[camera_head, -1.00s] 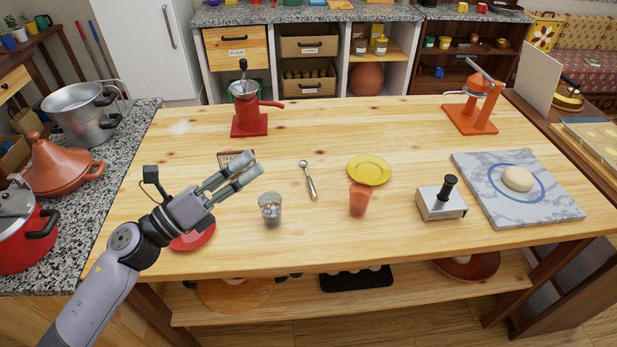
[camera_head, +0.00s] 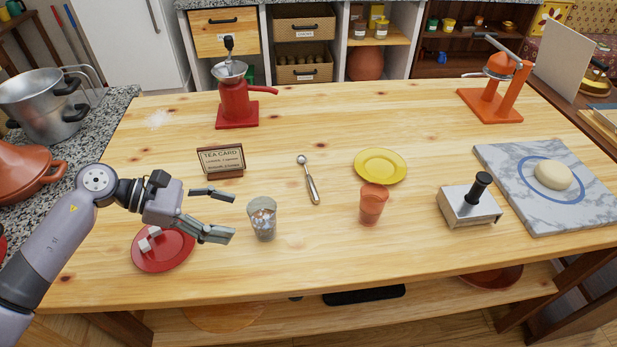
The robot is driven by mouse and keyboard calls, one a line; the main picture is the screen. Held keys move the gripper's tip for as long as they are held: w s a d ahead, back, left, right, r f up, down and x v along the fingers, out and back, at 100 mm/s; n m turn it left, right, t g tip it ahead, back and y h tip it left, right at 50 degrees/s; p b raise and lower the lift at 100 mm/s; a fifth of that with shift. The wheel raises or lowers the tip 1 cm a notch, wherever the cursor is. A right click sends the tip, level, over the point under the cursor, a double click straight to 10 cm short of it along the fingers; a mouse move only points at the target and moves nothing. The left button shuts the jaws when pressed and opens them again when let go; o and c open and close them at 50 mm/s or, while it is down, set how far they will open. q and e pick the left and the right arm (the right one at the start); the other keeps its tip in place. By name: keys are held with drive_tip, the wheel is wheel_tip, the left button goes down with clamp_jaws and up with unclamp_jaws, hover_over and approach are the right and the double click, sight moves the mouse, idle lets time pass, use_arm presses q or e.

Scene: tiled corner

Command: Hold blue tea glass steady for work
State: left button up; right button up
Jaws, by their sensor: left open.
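The blue tea glass (camera_head: 263,220) looks clear and faintly bluish, with speckled contents, and stands upright near the front of the wooden table (camera_head: 320,262). My left gripper (camera_head: 232,216) is open and empty just left of the glass. Its two fingers point right toward it, one farther back and one nearer the front. The fingertips look a little short of the glass, and I see no contact. My right gripper is out of view.
A red saucer (camera_head: 160,262) with white cubes lies below my left gripper. A tea card (camera_head: 220,161) stands behind it. A spoon (camera_head: 309,182), an orange glass (camera_head: 372,206) and a yellow plate (camera_head: 381,166) are to the right. The table's middle back is clear.

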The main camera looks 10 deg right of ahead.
sight(259, 223)
use_arm(q)
drive_tip(key=x, duration=0.4)
drive_tip(key=shift+d, duration=0.1)
drive_tip(key=shift+b+x, duration=0.7)
drive_tip(key=shift+x, duration=0.35)
drive_tip(key=shift+d+f+b, duration=0.35)
drive_tip(key=shift+d, duration=0.3)
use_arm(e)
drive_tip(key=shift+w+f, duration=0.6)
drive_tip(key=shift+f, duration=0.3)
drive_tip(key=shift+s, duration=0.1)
use_arm(q)
drive_tip(key=shift+c, duration=0.2)
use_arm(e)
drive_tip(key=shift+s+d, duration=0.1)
use_arm(q)
drive_tip(key=shift+c, duration=0.7)
drive_tip(key=c, duration=0.7)
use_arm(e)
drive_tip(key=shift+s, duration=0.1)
